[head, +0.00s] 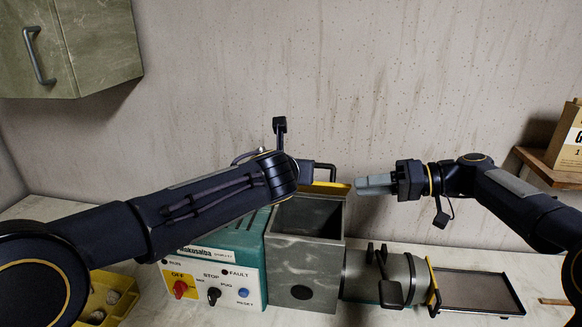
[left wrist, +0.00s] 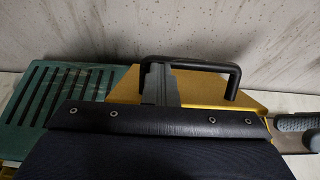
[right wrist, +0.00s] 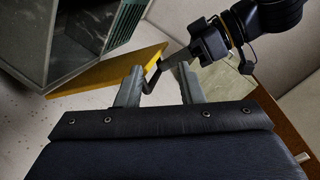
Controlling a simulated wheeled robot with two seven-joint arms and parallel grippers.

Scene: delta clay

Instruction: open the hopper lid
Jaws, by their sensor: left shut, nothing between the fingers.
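The grey hopper (head: 305,218) has its top uncovered, and I see into its dark inside. Its yellow lid (head: 330,187) is swung back at the rear rim. The lid's black handle (head: 333,170) also shows in the left wrist view (left wrist: 195,61). My left gripper (left wrist: 157,82) is shut and empty, its fingers at the handle's left part; I cannot tell whether they touch it. My left wrist hides it in the head view. My right gripper (head: 372,184) is right of the lid, pointing left. In the right wrist view its fingers (right wrist: 158,88) are apart with nothing gripped.
The teal machine body (head: 230,240) with a control panel stands left of the hopper. A grey barrel (head: 365,277) and a dark tray (head: 480,291) lie to the right. A yellow bin (head: 112,297) is at lower left. A wooden shelf (head: 550,168) holds a box at right.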

